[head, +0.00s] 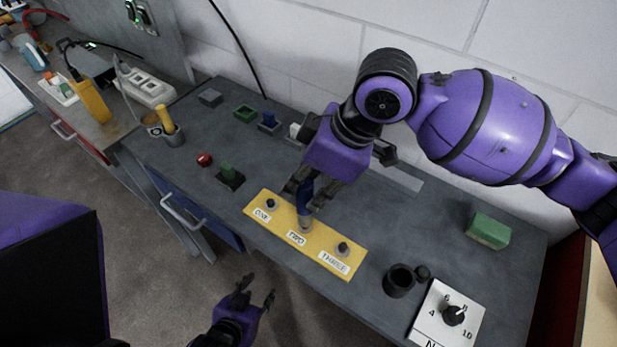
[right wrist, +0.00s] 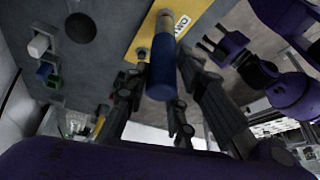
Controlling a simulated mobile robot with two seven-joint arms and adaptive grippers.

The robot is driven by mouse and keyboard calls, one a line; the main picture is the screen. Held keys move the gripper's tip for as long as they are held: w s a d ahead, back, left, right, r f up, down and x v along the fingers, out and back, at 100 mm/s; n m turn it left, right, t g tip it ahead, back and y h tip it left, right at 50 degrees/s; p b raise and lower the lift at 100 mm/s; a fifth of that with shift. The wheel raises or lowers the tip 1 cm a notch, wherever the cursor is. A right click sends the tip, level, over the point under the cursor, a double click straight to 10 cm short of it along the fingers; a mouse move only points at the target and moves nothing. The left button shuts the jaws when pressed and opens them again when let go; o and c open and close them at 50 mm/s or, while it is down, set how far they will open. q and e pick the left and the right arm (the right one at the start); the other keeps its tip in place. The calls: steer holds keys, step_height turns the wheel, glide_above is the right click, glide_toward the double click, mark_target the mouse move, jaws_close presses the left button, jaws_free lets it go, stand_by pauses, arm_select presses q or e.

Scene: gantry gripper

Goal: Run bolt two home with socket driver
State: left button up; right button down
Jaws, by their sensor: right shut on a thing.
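The yellow plate (head: 318,262) lies near the bench's front edge with labels ONE, TWO and THREE. Bolt one (head: 270,204) and bolt three (head: 342,248) stand uncovered on it. My right gripper (head: 307,188) is shut on the blue handle of the socket driver (head: 306,204). The driver is roughly upright, its silver socket (head: 305,222) over the bolt two position behind the TWO label. Bolt two is hidden. In the right wrist view the blue handle (right wrist: 162,70) runs to the socket at the plate. My left gripper (head: 257,288) is open and empty, in front of the bench.
A black cup-shaped holder (head: 398,281) and a white dial panel (head: 440,320) are right of the plate. A green block (head: 487,231) lies further right. A red button (head: 204,159) and green switch (head: 229,176) are to the left. Bare bench lies between plate and block.

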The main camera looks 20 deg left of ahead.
steer(key=shift+f, duration=0.25)
stand_by(0.4)
steer(key=shift+f, duration=1)
stand_by(2.9)
